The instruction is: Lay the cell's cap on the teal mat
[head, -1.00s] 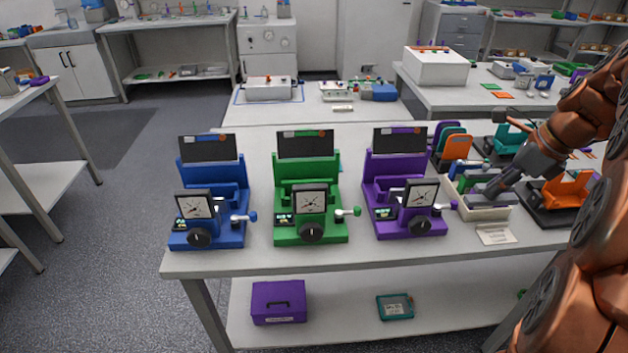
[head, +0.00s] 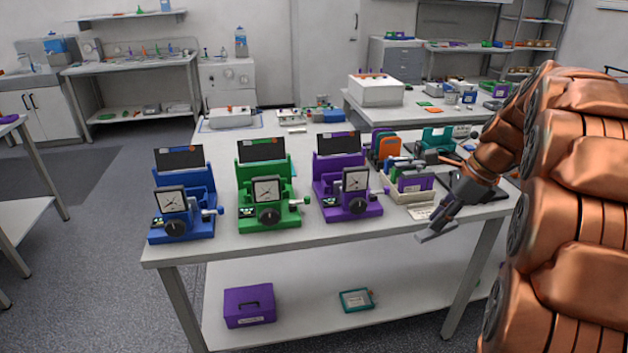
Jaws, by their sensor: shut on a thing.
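My gripper (head: 440,229) is shut on a small flat grey piece (head: 431,236), out past the front edge of the table at the right. The piece is small in this view and I cannot tell for sure that it is the cell's cap. The cell itself cannot be made out. I see no clear teal mat. A teal-framed flat thing (head: 357,300) lies on the lower shelf, and a teal device (head: 436,138) stands at the back right of the table.
Blue (head: 183,200), green (head: 266,190) and purple (head: 345,183) stations with dials stand along the table (head: 270,252). A cream tray (head: 402,194) holding several things and a paper card (head: 419,212) are close to my gripper. A purple box (head: 249,305) sits on the lower shelf.

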